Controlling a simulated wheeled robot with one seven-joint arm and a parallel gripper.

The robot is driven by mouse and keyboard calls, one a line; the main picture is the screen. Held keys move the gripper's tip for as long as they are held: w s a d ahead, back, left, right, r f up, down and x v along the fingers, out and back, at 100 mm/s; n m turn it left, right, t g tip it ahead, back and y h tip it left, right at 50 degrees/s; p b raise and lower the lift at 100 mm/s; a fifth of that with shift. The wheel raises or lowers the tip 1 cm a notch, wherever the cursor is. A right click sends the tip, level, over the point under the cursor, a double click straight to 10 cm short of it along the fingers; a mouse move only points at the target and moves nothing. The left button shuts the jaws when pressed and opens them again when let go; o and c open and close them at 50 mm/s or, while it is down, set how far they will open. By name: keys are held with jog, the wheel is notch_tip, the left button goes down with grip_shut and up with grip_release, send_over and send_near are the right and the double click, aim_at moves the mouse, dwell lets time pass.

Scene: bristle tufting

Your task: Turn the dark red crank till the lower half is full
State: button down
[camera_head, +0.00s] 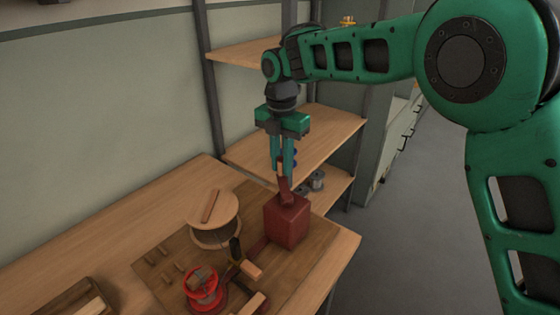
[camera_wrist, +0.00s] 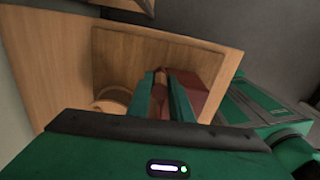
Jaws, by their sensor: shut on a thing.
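The dark red crank (camera_head: 286,188) rises from the top of a dark red box (camera_head: 287,224) on the right part of the workbench. My gripper (camera_head: 283,172) points down over the box and is shut on the crank's upper end, its handle. In the wrist view my gripper (camera_wrist: 166,88) has its two teal fingers on either side of the brown handle (camera_wrist: 159,92), with the red box (camera_wrist: 190,88) just behind. The part being filled cannot be made out, so its lower half is not readable.
A round wooden drum (camera_head: 213,217) with a stick on its lid stands left of the box. A red ring-shaped holder (camera_head: 203,288), a dark-handled tool (camera_head: 235,250) and several wooden pieces lie in front. Shelves (camera_head: 310,140) stand behind. The bench's right edge is close to the box.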

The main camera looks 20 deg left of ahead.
jog(key=shift+w+r, duration=0.25)
jog(key=shift+w, duration=0.2)
jog(key=c, duration=1.6)
grip_release()
jog(key=shift+w+f, duration=0.1)
jog(key=shift+c, duration=0.2)
jog(key=shift+o, duration=0.3)
jog(key=shift+s, duration=0.2)
jog(key=shift+s, duration=0.1)
notch_tip(320, 180, up, 11)
jog(key=shift+f, duration=0.15)
